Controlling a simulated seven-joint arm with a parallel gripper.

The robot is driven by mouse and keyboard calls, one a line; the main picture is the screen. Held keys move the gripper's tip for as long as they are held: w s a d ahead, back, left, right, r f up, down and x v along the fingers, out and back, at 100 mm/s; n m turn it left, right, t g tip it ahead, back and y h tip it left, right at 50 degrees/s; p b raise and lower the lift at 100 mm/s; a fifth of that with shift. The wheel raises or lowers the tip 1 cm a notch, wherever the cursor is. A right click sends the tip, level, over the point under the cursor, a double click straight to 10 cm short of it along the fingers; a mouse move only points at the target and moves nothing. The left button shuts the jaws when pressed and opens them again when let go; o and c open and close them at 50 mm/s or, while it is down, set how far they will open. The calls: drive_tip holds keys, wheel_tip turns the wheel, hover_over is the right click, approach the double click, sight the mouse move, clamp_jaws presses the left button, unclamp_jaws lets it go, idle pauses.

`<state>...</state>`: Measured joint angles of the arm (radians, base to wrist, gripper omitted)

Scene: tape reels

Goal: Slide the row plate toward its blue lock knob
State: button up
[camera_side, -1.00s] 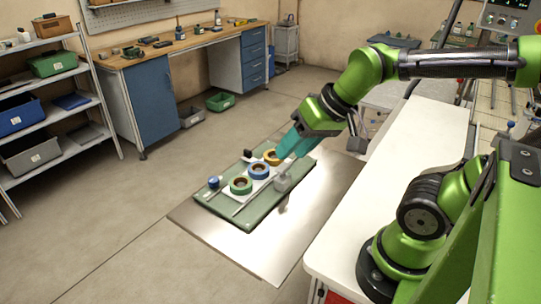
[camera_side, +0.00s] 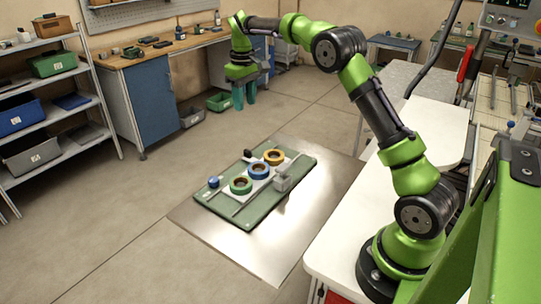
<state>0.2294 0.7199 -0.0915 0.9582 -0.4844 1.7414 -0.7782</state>
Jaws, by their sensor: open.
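The row plate (camera_side: 248,197) is a pale plate on a green base (camera_side: 243,219) on the metal sheet. It carries a green reel (camera_side: 240,185), a blue reel (camera_side: 258,171) and a yellow reel (camera_side: 273,157) in a diagonal row. The blue lock knob (camera_side: 214,182) stands at the base's left end, a short way from the green reel. My gripper (camera_side: 244,97) has teal fingers pointing down. It is open and empty, high up in the picture and well apart from the plate.
A clear block (camera_side: 282,182) sits at the right of the reels, and a small black piece (camera_side: 248,154) sits behind them. The metal sheet (camera_side: 253,252) is bare in front. A shelf rack (camera_side: 75,75) and a workbench (camera_side: 150,95) stand behind at left.

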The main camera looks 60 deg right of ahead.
approach(247, 150)
wheel_tip(247, 150, down, 9)
drive_tip(key=shift+d+f, duration=0.1)
drive_tip(key=shift+d, duration=0.05)
idle(0.4)
clamp_jaws()
